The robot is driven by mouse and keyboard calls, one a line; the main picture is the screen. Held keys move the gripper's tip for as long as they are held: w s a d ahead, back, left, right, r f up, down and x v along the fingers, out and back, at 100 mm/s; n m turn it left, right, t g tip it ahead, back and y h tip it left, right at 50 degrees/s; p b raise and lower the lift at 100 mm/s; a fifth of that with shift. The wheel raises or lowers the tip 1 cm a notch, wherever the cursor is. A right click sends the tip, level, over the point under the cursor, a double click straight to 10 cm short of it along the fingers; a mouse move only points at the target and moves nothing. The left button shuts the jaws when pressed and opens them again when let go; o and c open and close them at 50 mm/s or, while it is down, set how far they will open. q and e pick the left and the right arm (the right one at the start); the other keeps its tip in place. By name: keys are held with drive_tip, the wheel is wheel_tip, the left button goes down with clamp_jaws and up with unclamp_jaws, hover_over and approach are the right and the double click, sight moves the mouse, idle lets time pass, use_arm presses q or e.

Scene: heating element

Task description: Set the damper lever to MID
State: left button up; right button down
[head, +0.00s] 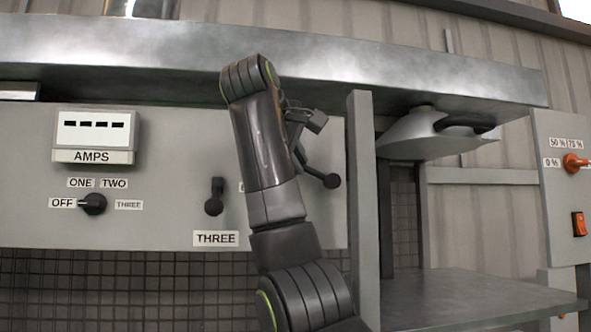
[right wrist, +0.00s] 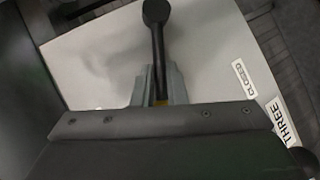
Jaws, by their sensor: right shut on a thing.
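The damper lever (head: 317,174) is a black rod with a round black end on the grey panel. In the head view it slants down to the right, and its upper part is hidden by my right arm. In the right wrist view the lever (right wrist: 157,45) runs up between the grey fingers of my right gripper (right wrist: 158,88), which is shut on it. In the head view the gripper is mostly hidden behind my arm. A CLOSED label (right wrist: 243,79) shows to the right in the wrist view. No MID label can be read. My left gripper is not in view.
A second black lever (head: 214,197) sits left of my arm, above a THREE label (head: 215,239). An AMPS meter (head: 95,136) and a rotary knob (head: 93,204) are farther left. A grey upright post (head: 362,210) stands close on the right, beside a hood (head: 430,138).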

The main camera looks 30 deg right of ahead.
drive_tip(key=shift+r, duration=0.1)
idle(0.3)
drive_tip(key=c, duration=1.5)
unclamp_jaws()
drive_tip(key=shift+w+d, duration=0.1)
drive_tip(key=shift+o, duration=0.2)
drive_tip(key=b+v, duration=0.2)
drive_tip(key=v, duration=1.5)
drive_tip(key=shift+b, duration=0.4)
